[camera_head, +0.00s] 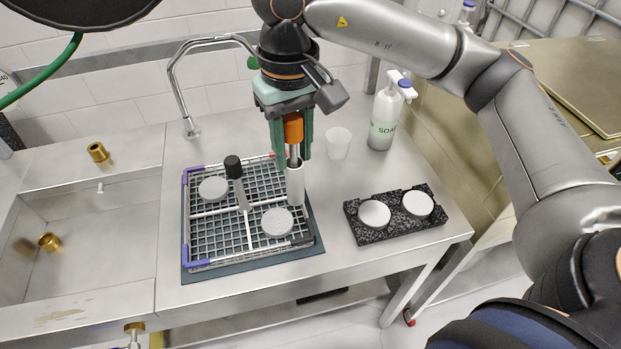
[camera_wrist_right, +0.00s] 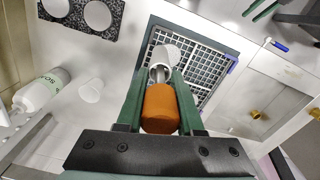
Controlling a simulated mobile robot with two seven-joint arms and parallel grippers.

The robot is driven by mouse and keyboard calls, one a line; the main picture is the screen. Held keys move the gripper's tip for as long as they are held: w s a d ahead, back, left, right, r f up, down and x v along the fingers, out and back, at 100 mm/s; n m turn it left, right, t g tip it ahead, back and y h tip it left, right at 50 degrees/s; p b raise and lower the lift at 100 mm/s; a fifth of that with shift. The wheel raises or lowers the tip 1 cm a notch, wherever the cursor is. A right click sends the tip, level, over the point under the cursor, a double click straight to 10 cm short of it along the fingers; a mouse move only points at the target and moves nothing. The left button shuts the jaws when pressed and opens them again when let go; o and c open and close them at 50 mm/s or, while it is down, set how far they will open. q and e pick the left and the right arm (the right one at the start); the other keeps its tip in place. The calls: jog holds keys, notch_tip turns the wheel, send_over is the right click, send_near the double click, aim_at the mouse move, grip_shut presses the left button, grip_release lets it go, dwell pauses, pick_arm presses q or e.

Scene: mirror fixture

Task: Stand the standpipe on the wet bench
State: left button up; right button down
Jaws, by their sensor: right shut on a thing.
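My right gripper (camera_head: 294,155) points down over the dish rack and is shut on an orange-handled piece (camera_head: 293,128). A metal shaft runs down from the orange part to a pale cylinder (camera_head: 295,186) near the rack's right side. In the right wrist view the orange part (camera_wrist_right: 160,108) sits between the green fingers. I cannot tell whether the cylinder touches the rack. A short brass fitting (camera_head: 97,152) is on the sink's back ledge, and another (camera_head: 49,242) is in the basin. I cannot tell which piece is the standpipe. The wet bench (camera_head: 235,300) is steel.
The rack (camera_head: 222,222) on a dark mat holds two pale discs and a black-handled tool (camera_head: 234,168). A speckled black block (camera_head: 392,231) with two discs is at right. A clear cup (camera_head: 338,142), soap bottle (camera_head: 384,118) and tap (camera_head: 175,90) stand behind.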

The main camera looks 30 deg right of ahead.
jog(key=shift+a+r, duration=0.1)
jog(key=shift+r, duration=0.4)
jog(key=w+d+f+p, duration=0.1)
jog(key=w+d+f, duration=0.4)
jog(key=d+f, duration=0.7)
jog(key=shift+w+d+f+p, duration=0.2)
jog(key=shift+d+f+p, duration=0.1)
jog(key=shift+f+p, duration=0.05)
jog(key=shift+f, duration=0.2)
jog(key=c, duration=0.5)
grip_release()
jog(key=shift+c, duration=0.2)
